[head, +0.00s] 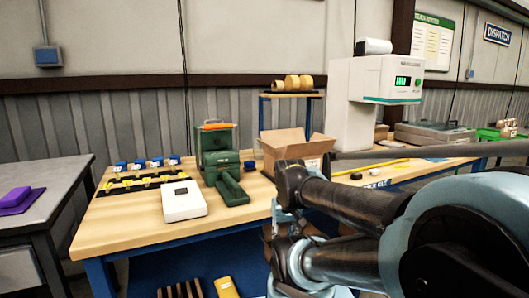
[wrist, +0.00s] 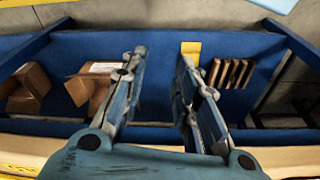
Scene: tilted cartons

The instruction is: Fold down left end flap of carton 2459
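An open brown carton (head: 290,148) stands on the wooden workbench in the head view, with flaps raised and spread and a small label on its front. Its number is too small to read, and my arm covers its lower right part. My gripper (wrist: 160,60) is open and empty in the wrist view, its two fingers apart. It points at the blue lower shelf (wrist: 160,103), away from the carton on the bench. On that shelf lie a brown carton with a pale label (wrist: 92,85) and another brown carton (wrist: 30,82), partly cut off. I cannot tell which carton is 2459.
A green dispenser (head: 220,150), white device (head: 183,201) and blue-capped items on a striped mat (head: 135,183) stand left of the open carton. A large white machine (head: 385,85) stands behind right. Brown slats (wrist: 230,73) and a yellow piece (wrist: 191,50) are on the shelf.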

